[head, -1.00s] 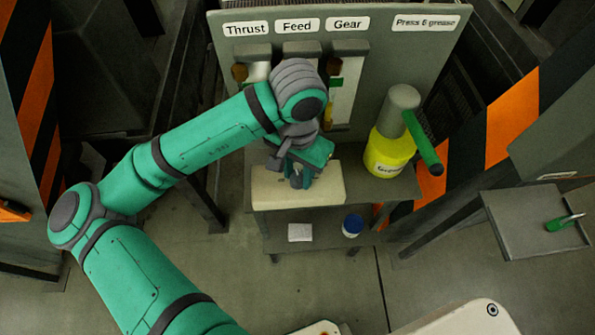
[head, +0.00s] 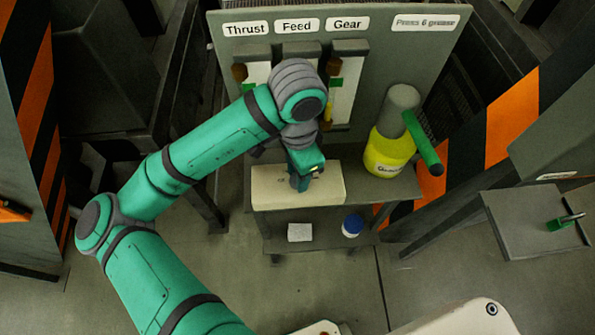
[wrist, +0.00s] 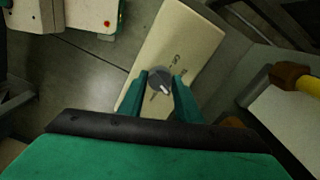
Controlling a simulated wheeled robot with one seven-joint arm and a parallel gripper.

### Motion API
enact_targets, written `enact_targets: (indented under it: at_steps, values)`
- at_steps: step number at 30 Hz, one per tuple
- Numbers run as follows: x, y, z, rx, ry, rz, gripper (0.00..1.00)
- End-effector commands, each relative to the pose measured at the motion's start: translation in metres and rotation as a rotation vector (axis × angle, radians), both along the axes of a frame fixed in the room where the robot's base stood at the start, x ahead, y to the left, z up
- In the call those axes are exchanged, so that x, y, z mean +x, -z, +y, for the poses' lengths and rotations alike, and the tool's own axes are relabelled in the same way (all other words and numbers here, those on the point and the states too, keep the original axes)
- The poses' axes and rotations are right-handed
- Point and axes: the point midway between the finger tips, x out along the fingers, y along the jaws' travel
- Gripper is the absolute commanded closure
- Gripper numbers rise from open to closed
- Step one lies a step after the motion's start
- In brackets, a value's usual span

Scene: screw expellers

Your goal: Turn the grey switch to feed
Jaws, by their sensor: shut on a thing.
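The grey switch (wrist: 159,80) is a round knob with a white pointer mark, on top of a cream box (wrist: 182,40). In the head view the box (head: 328,190) lies on the shelf below the label panel. My gripper (wrist: 161,78) is shut on the switch, with one finger on each side of it. In the head view my gripper (head: 304,172) is over the middle of the box and hides most of the switch. Small dark lettering shows on the box beside the switch, too small to read surely.
A panel (head: 380,70) behind has labels Thrust, Feed (head: 297,26) and Gear above upright slots, partly hidden by my arm. A yellow grease pot (head: 388,152) with a green handle (head: 424,145) stands right of the box. A blue-lidded jar (head: 352,226) is on the lower shelf.

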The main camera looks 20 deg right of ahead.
Motion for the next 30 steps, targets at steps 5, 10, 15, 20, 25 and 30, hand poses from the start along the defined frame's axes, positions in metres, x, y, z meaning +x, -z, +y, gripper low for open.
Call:
enact_targets:
  at_steps: [5, 10, 15, 20, 25, 30]
  values:
    - [0.001, 0.000, 0.002, 0.006, -0.001, -0.002, 0.92]
    - [0.001, 0.000, 0.002, 0.006, 0.000, -0.001, 0.92]
    - [0.000, 0.000, 0.002, 0.005, 0.000, -0.001, 0.51]
    - [0.000, 0.000, 0.001, 0.003, 0.000, -0.001, 0.51]
    - [0.001, -0.005, 0.001, 0.002, 0.000, -0.003, 0.51]
    - [0.001, -0.028, 0.001, 0.003, 0.001, -0.005, 0.51]
